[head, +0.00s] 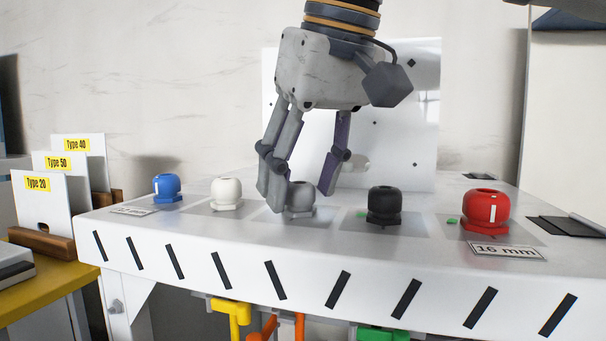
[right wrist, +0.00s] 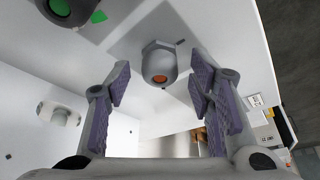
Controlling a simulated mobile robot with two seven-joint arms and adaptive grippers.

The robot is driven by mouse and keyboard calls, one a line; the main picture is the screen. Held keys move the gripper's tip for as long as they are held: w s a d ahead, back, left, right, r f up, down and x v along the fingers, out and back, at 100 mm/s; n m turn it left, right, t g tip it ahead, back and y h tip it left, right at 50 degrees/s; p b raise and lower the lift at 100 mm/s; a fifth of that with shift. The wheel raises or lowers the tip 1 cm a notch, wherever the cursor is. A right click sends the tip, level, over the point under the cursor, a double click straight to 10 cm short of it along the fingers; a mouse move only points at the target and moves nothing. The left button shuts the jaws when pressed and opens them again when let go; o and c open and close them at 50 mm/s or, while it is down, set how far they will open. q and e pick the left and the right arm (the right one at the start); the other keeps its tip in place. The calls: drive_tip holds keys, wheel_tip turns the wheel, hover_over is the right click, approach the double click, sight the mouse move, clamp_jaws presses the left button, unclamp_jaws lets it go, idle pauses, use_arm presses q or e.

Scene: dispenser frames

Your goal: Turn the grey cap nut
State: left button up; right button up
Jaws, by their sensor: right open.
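The grey cap nut (head: 301,199) sits on the white bench top, in the middle of a row of coloured cap nuts. In the head view a finger of my right gripper (head: 298,188) partly hides its left side. In the right wrist view the grey cap nut (right wrist: 158,64) has a hexagonal base and an orange-brown spot on its end. It lies between and just beyond the fingertips of my right gripper (right wrist: 158,82). The gripper is open, with clear gaps between its purple pads and the nut. My left gripper is not in view.
Blue (head: 166,187), white (head: 227,193), black (head: 384,205) and red (head: 486,209) cap nuts stand in the same row. A white panel (head: 410,120) rises behind the gripper. A "16 mm" label (head: 506,251) lies by the red nut. Type cards (head: 45,205) stand at left.

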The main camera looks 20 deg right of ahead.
clamp_jaws()
